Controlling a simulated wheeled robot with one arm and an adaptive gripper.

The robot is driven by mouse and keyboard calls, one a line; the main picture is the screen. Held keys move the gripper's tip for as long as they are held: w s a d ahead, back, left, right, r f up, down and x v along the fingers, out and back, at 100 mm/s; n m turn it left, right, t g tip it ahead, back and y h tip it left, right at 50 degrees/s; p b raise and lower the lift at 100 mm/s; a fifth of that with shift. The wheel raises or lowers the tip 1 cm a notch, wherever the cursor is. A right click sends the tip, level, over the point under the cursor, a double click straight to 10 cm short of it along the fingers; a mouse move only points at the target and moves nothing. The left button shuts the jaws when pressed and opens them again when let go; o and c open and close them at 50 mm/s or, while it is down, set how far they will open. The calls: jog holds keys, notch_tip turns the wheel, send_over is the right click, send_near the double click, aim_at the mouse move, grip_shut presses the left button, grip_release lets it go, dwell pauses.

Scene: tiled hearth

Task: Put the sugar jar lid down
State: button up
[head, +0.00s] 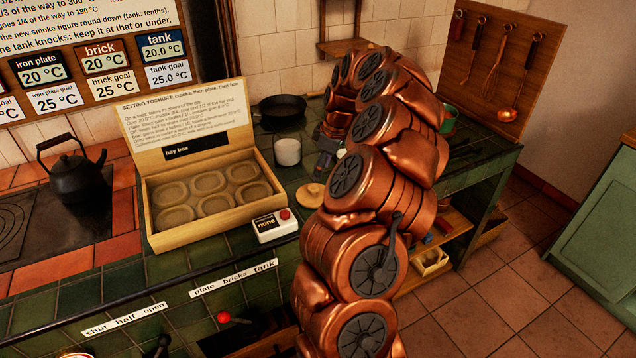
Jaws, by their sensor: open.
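A round wooden lid (310,196) lies on the green tiled counter (262,185), in front of a glass jar with white contents (288,151). The jar looks uncovered. My gripper (322,168) is just right of the jar, behind and above the lid, and apart from the lid. It is open, and I see nothing held in it. My copper arm hides part of the gripper and the counter to its right.
An open wooden hay box (158,235) with several hollows stands left of the lid. A white box with a red button (277,226) sits just in front. A black pan (283,106) is behind the jar. A kettle (76,172) stands at far left.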

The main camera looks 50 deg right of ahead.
jog(key=a+r, duration=0.8)
jog(key=a, duration=0.5)
jog(key=s+a+r+g, duration=0.1)
jog(key=s+a, duration=0.2)
jog(key=a, duration=0.5)
jog(key=s+a+r+g, duration=0.1)
jog(key=s+a, duration=0.2)
jog(key=a, duration=0.5)
jog(key=s+a+f+m, duration=0.1)
jog(key=s+a+f, duration=0.1)
jog(key=s, duration=0.5)
jog(key=s+a+f+m+g, duration=0.1)
jog(key=s+a+f+m, duration=0.1)
jog(key=s+a, duration=0.2)
jog(key=s+a+f+m+g+h, duration=0.1)
jog(key=s+a+f, duration=0.1)
jog(key=s, duration=0.9)
jog(key=shift+a+f+m+b, duration=0.15)
jog(key=shift+a+m+b, duration=0.25)
jog(key=shift+a, duration=0.25)
jog(key=shift+r+p, duration=0.6)
jog(key=shift+p, duration=0.05)
